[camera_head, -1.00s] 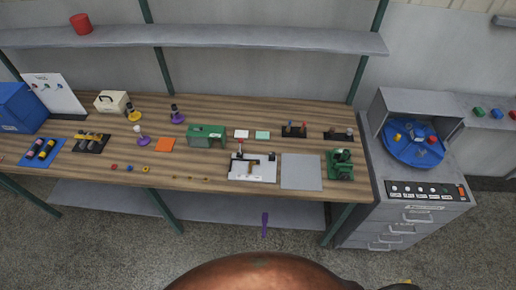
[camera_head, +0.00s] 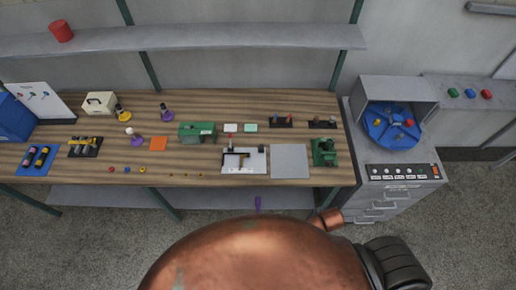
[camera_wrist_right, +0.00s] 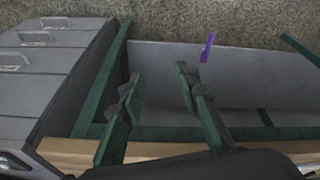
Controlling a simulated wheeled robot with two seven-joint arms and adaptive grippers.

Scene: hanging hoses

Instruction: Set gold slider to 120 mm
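A white plate (camera_head: 256,168) lies on the workbench right of centre in the head view. On it is a dark bar with a small gold-brown piece (camera_head: 241,161), which looks like the gold slider. Any scale marks are too small to read. My right gripper (camera_wrist_right: 158,82) shows in the right wrist view with its two green fingers spread apart and nothing between them. It is near the bench's front edge and a grey cabinet, and the slider is not in that view. My left gripper is not in view.
A grey square plate (camera_head: 290,161) and a green machine (camera_head: 324,153) are right of the white plate. A green box (camera_head: 197,131) stands to its left. The grey cabinet (camera_head: 386,187) with a blue turntable (camera_head: 391,126) adjoins the bench.

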